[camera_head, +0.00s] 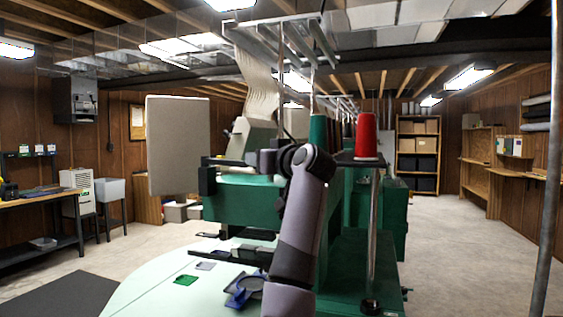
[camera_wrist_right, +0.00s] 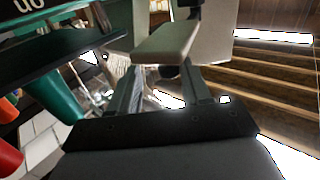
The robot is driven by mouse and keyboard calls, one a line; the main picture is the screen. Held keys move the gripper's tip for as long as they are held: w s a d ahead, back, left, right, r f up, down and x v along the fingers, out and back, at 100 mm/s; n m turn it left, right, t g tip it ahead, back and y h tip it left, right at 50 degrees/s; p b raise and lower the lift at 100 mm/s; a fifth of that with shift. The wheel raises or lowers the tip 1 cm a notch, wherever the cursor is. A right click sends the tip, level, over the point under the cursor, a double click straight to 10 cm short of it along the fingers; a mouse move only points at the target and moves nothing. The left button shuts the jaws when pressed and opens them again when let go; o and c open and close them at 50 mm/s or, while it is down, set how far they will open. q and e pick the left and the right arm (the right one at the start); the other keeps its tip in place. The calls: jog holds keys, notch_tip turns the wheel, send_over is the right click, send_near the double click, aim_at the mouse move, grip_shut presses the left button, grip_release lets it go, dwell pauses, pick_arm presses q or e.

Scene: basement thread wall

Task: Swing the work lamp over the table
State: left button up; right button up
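A flat beige rectangular panel (camera_head: 178,145) stands upright left of the green machine in the head view and looks like the work lamp's head. Its beige surface also fills the upper part of the right wrist view (camera_wrist_right: 220,45). The pale table (camera_head: 150,290) is below it. My right arm rises from the bottom and bends left at the elbow. My right gripper (camera_head: 210,170) is at the panel's right edge, partly hard to make out against dark parts. In the wrist view its two fingers (camera_wrist_right: 160,85) are apart, with a small dark part between them; contact is unclear. My left gripper is out of view.
The green machine (camera_head: 245,200) stands behind my arm, with a red thread cone (camera_head: 366,136) on a stand at right. A green card (camera_head: 186,280) and a blue item (camera_head: 243,290) lie on the table. A metal post (camera_head: 548,200) is at far right. Floor is open either side.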

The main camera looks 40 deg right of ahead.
jog(key=shift+w+d+r+n+y+p, duration=0.1)
jog(key=shift+w+d+n+y+p, duration=0.1)
jog(key=shift+d+n+y+p, duration=0.5)
jog(key=shift+w+d+f+n+y+p, duration=0.1)
jog(key=shift+w+d+n+y+p, duration=0.2)
jog(key=shift+d+y, duration=0.75)
jog(key=shift+w+d+r+n+y+p, duration=0.15)
jog(key=shift+d+n+y+p, duration=0.45)
jog(key=shift+d, duration=0.4)
jog(key=s+b, duration=0.5)
jog(key=s, duration=0.3)
jog(key=shift+b, duration=0.35)
jog(key=shift+s, duration=0.1)
